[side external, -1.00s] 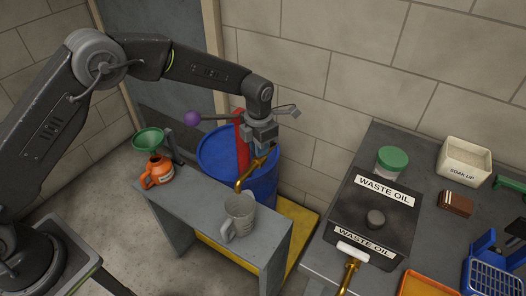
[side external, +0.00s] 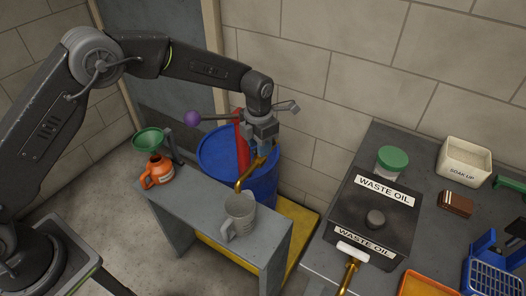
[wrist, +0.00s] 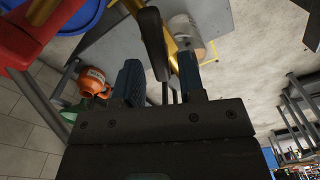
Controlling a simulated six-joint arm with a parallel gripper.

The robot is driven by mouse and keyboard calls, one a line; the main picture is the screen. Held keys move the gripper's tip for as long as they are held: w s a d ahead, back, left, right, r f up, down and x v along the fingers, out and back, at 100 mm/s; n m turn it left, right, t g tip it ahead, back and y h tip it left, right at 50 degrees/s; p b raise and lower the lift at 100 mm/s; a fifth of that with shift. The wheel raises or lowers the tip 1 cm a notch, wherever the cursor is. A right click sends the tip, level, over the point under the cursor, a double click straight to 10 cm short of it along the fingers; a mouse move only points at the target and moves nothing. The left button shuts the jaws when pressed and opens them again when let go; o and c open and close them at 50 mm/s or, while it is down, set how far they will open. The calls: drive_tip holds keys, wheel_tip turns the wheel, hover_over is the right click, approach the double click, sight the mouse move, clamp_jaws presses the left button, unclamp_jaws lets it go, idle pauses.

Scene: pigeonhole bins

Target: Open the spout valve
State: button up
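A blue drum (side external: 240,180) stands behind the grey bench, with a red pump (side external: 241,140) on top. A brass spout (side external: 249,174) slopes down from it towards a grey mug (side external: 240,214) on the bench; the mug also shows in the wrist view (wrist: 186,32). My gripper (side external: 264,150) is at the spout's upper part. In the wrist view its two blue-padded fingers (wrist: 160,80) stand apart. A dark lever (wrist: 152,38), apparently the valve handle, reaches between them beside the spout. Contact with the lever cannot be made out.
An orange jug (side external: 157,171) and a green funnel (side external: 149,141) are at the bench's left end. A purple-knobbed pump handle (side external: 193,118) sticks out left of my wrist.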

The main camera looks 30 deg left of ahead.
drive_tip(key=shift+r, duration=2.6)
wheel_tip(320, 180, up, 13)
drive_tip(key=s+a+r+m+t, duration=0.1)
drive_tip(key=s+a+r+m, duration=0.4)
drive_tip(key=s+r+m, duration=0.25)
drive_tip(key=s+a+r+m+t, duration=0.1)
drive_tip(key=s+a+m+t, duration=0.15)
drive_tip(key=s+m, duration=0.45)
drive_tip(key=s+a+r+m+t, duration=0.1)
drive_tip(key=s+a+m, duration=0.3)
drive_tip(key=s+m, duration=0.4)
drive_tip(key=s+a+f+m+t, duration=0.1)
drive_tip(key=s+f+m, duration=0.4)
drive_tip(key=s+m, duration=0.4)
drive_tip(key=shift+a+f, duration=0.3)
drive_tip(key=shift+f, duration=0.1)
